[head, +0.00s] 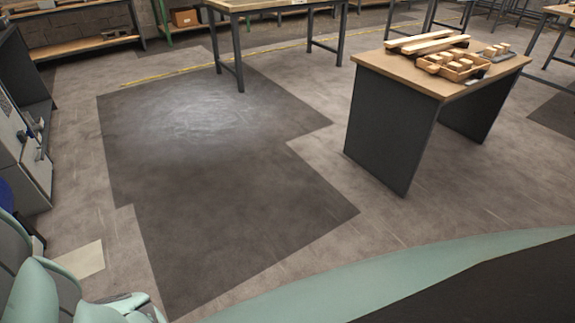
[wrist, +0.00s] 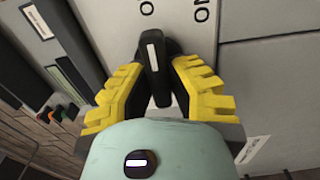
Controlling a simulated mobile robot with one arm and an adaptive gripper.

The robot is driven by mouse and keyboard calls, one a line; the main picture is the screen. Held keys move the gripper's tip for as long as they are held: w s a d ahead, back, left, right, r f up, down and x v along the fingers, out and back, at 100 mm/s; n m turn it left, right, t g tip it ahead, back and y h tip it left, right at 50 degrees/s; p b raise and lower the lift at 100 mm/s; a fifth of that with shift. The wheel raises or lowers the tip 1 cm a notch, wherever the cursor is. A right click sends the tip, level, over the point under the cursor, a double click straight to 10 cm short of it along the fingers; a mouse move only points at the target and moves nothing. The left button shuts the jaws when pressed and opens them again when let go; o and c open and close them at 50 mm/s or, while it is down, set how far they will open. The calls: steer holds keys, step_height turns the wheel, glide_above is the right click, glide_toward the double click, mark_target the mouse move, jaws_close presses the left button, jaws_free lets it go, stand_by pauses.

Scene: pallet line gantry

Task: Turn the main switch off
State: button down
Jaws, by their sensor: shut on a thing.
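The main switch (wrist: 153,57) shows in the wrist view as a black handle with a white bar on a pale panel (wrist: 180,22). The handle stands nearly upright in the picture. A round "O"-like letter (wrist: 146,7), cut by the frame edge, lies above it. Upside-down "ON" lettering (wrist: 202,10) lies to its upper right. My gripper (wrist: 162,68) has its yellow ridged fingers on both sides of the handle and is shut on it. The fingers do not show clearly in the head view.
In the head view, a grey cabinet (head: 38,165) with knobs stands at the left edge. A workbench (head: 385,67) with wooden pieces and a box stands at the right. Another table (head: 240,5) is at the back. The floor between is clear, with a dark patch (head: 215,190).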

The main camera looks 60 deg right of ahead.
steer(key=shift+f, duration=0.1)
stand_by(0.3)
steer(key=c, duration=0.9)
jaws_free()
steer(key=shift+d, duration=0.1)
steer(key=v, duration=1.1)
steer(key=shift+s+d, duration=0.2)
steer(key=shift+d, duration=0.15)
